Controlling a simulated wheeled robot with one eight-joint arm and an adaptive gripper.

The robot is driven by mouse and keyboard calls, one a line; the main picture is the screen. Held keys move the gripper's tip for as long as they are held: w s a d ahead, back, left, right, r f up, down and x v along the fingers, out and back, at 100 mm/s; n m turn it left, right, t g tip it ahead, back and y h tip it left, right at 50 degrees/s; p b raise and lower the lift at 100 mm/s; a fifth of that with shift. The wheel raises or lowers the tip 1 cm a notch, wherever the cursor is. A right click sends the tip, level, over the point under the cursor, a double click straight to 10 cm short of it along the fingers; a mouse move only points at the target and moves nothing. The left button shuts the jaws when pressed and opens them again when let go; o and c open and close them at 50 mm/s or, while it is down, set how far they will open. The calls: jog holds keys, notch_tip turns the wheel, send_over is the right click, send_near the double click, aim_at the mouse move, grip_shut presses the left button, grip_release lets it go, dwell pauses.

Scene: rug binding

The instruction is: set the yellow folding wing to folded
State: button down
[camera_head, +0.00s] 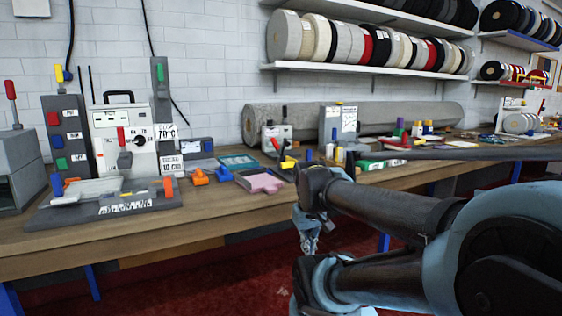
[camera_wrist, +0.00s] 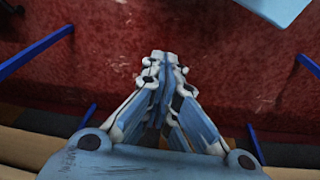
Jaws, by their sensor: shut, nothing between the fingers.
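A small yellow flap-like piece (camera_head: 288,163) shows on the workbench just beyond my arm, beside a dark part and below a grey unit. It may be the yellow folding wing. It looks tilted, but it is too small and partly crowded to tell its exact position. My gripper (camera_head: 308,243) hangs in front of the bench edge, lower than the piece and apart from it. In the wrist view my gripper (camera_wrist: 161,58) points at the red floor with its fingers together and nothing between them. My arm hides part of the bench to the right of the yellow piece.
The wooden workbench (camera_head: 230,213) runs along the wall. A long grey roll (camera_head: 380,116) lies behind. Blue legs (camera_wrist: 38,52) flank my gripper in the wrist view.

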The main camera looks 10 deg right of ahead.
jog(key=w+r+n+h, duration=0.2)
jog(key=w+r+n, duration=0.4)
jog(key=w+r, duration=0.25)
jog(key=n+h, duration=0.6)
jog(key=n, duration=0.8)
send_near(285, 165)
jog(key=w+a+r, duration=0.2)
jog(key=w+a, duration=0.1)
jog(key=a, duration=0.1)
jog(key=shift+s+a+f+t, duration=0.15)
jog(key=shift+f+t, duration=0.1)
jog(key=shift+t, duration=0.15)
jog(key=x, duration=0.9)
jog(key=shift+d+f, duration=0.25)
jog(key=d, duration=0.1)
jog(key=w+d, duration=0.1)
jog(key=d, duration=0.1)
jog(key=shift+f, duration=0.1)
jog(key=shift+w+d, duration=0.2)
jog(key=shift+d, duration=0.3)
